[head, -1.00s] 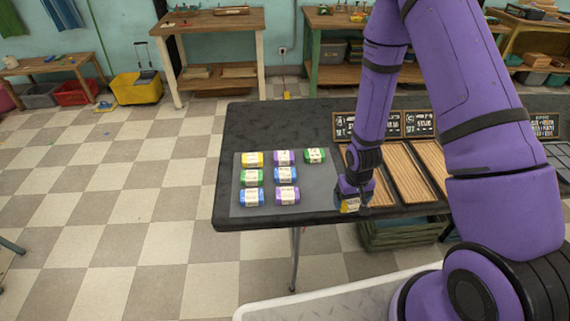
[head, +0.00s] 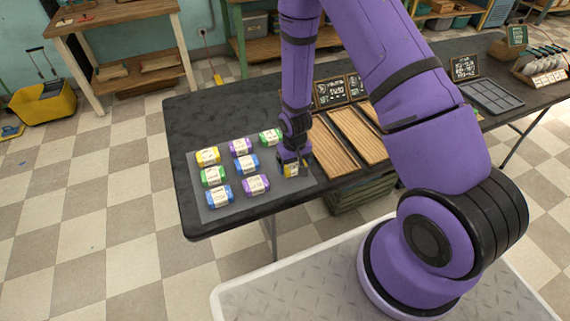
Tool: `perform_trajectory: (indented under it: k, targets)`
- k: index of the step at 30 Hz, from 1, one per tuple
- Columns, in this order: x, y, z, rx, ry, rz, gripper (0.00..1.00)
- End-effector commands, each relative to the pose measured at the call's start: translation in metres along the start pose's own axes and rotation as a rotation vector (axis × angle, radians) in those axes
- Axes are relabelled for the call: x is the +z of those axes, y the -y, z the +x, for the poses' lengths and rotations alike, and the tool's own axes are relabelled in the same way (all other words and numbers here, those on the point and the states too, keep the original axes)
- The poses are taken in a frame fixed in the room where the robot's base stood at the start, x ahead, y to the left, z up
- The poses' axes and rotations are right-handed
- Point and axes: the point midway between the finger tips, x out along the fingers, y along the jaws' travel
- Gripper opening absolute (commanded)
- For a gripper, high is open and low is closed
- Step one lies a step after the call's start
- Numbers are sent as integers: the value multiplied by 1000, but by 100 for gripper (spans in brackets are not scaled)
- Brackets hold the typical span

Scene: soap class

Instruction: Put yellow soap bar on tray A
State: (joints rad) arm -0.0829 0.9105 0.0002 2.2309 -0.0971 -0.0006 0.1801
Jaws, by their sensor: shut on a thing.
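My gripper (head: 291,166) is shut on a yellow soap bar (head: 291,171) with a pale label, at the right edge of the grey mat (head: 223,196). I cannot tell whether the bar touches the mat. Another yellow soap bar (head: 207,156) lies at the mat's back left. Wooden trays stand just right of my gripper: a near one (head: 330,152) and a second one (head: 358,134), with more partly behind my arm. Small dark signs (head: 331,92) stand behind them; their letters are too small to read.
Green (head: 213,176), blue (head: 246,164) and purple (head: 256,184) soap bars lie on the mat among several others. A dark grid tray (head: 490,96) and a box of cards (head: 545,68) are at the table's right. The table's back left is clear.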

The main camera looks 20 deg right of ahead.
Motion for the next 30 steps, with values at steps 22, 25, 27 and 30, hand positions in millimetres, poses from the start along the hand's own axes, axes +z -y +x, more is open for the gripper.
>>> perform_trajectory:
  k: [22,25,27,30]
  targets:
    - [-38,11,39,0,2,0,58]
    - [-38,11,38,0,1,0,58]
    - [-38,10,38,0,1,0,58]
    - [-38,10,40,0,1,0,58]
